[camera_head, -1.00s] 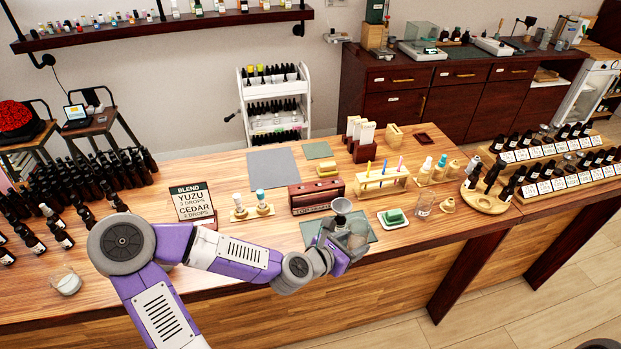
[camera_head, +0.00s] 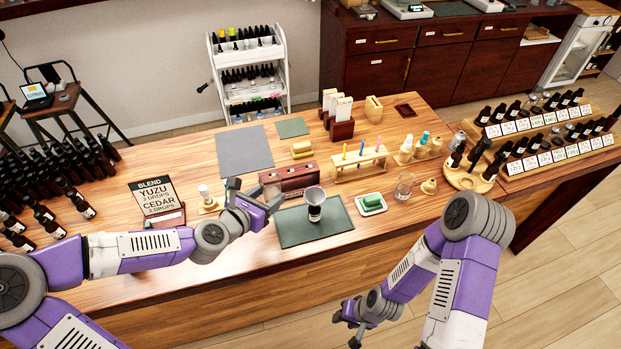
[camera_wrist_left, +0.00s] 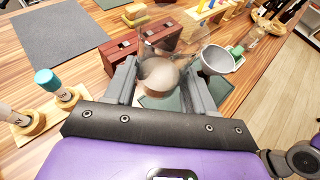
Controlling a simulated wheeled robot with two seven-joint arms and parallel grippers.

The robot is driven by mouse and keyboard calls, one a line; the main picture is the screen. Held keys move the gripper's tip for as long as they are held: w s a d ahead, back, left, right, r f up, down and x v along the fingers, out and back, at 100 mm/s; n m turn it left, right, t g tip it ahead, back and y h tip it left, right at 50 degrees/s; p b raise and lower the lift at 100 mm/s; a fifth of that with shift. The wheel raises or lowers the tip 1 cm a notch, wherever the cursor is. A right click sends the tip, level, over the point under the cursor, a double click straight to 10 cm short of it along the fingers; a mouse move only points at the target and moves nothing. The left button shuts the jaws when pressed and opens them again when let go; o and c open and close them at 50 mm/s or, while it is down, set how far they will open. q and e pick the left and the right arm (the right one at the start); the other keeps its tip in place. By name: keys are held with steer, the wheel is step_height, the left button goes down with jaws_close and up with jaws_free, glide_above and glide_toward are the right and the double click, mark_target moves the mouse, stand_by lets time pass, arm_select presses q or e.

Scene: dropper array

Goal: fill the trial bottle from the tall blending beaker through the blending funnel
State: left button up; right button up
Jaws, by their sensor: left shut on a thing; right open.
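The grey-white funnel (camera_head: 315,195) sits upright in the small trial bottle (camera_head: 314,213) on the dark green mat (camera_head: 335,225). In the left wrist view the funnel (camera_wrist_left: 217,61) is just right of my fingers, apart from them. My left gripper (camera_head: 258,200) is left of the funnel, shut on the clear glass blending beaker (camera_wrist_left: 160,72). The beaker shows between both fingers (camera_wrist_left: 160,88) with something pale brownish in its lower part; its exact tilt is unclear. In the head view my gripper mostly hides it. My right gripper (camera_head: 352,328) is open and empty, low in front of the counter.
A dark red wooden box (camera_head: 290,180) stands behind the mat. A green sponge on a white dish (camera_head: 371,204) and an empty glass (camera_head: 404,186) stand to the right. A blend sign (camera_head: 153,200) and dropper bottles on wooden stands (camera_wrist_left: 50,82) are left.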

arm_select(q)
steer(key=d+r+m+g+h+p, duration=0.1)
steer(key=d, duration=0.3)
steer(key=d+r+m+g+h+p, duration=0.1)
steer(key=d+r+m, duration=0.1)
steer(key=d, duration=0.2)
steer(key=d+r+m+g+h+p, duration=0.1)
steer(key=d+h, duration=0.1)
steer(key=d, duration=0.1)
steer(key=shift+s+d+r, duration=0.15)
steer(key=shift+d+r, duration=0.25)
steer(key=shift+s+d+f+n+g+h, duration=0.4)
steer(key=shift+d+f+g, duration=0.05)
steer(key=shift+f+g, duration=0.25)
